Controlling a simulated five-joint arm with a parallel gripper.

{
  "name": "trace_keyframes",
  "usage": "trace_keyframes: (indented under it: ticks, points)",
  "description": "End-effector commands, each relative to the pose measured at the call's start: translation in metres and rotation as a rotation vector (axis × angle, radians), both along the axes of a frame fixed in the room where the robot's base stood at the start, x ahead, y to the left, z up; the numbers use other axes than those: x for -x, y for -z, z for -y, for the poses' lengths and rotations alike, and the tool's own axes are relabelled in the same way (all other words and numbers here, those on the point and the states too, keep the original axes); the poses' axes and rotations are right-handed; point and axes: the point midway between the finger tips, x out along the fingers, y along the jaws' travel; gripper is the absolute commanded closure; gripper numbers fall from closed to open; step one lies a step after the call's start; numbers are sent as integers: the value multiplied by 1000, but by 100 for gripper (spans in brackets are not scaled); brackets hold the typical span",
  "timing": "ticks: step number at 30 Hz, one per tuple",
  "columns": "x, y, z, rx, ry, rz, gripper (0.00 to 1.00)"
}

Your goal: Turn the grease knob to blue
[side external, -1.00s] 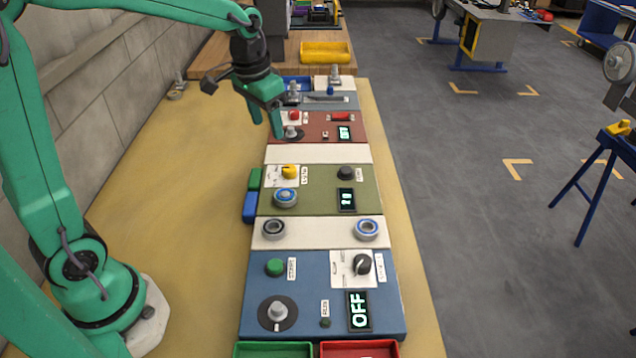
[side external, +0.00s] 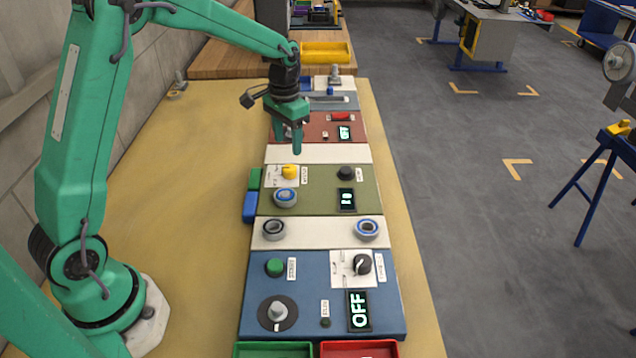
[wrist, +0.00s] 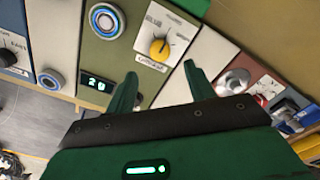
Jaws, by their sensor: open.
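The yellow knob (side external: 289,171) sits on a white plate on the olive panel (side external: 325,178). In the wrist view the yellow knob (wrist: 159,48) shows with small printed words around it, one of which looks like blue, and a label below that looks like grease. I cannot tell surely where its pointer aims. My gripper (side external: 288,143) is open and empty, above the panels, just beyond the knob in the side view. In the wrist view its fingertips (wrist: 159,72) are spread, with the knob ahead of them, apart from both.
A blue-ringed round part (side external: 285,197) stands close in front of the knob. A black knob (side external: 346,172) and a lit display (side external: 347,200) are to its right. The red panel (side external: 318,122) lies beyond; the blue panel (side external: 310,262) is nearer. The tan table left is mostly clear.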

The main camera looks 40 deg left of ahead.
Motion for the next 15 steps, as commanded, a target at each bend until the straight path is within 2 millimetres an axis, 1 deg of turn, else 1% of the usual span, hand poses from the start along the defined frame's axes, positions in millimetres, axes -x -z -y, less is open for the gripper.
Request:
trace_keyframes:
  ticks: [5,15]
  points:
    - [1,12,0,1,0,-3,46]
    - [1,52,0,1,0,-4,46]
